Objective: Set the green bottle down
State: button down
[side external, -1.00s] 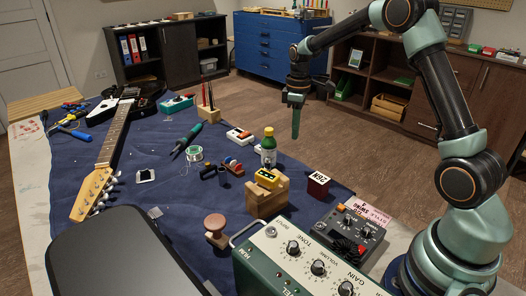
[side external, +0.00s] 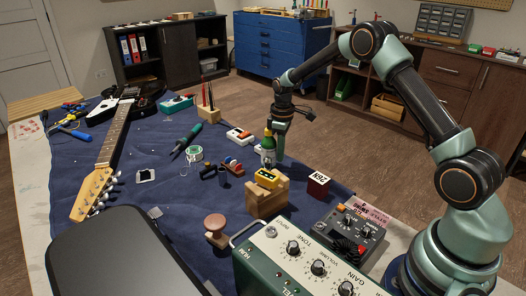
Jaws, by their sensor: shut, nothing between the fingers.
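The green bottle (side external: 267,154), with a pale label and a yellowish cap, stands upright on the blue cloth (side external: 140,200), behind the wooden block. My gripper (side external: 280,153) points down close to the bottle's right side, its fingers shut and empty. The bottle is not between the fingers. I cannot tell whether a finger touches the bottle or is slightly behind it.
A wooden block with a yellow item (side external: 267,178) stands in front of the bottle, and a dark red box (side external: 318,184) to its right. A guitar (side external: 112,140) lies at left.

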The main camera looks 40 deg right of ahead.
jog(key=shift+w+a, duration=0.6)
jog(key=shift+w, duration=0.5)
jog(key=shift+w+a, duration=0.6)
jog(key=shift+w, duration=0.45)
jog(key=shift+w+a, duration=0.6)
jog(key=shift+w, duration=0.5)
jog(key=shift+s, duration=0.1)
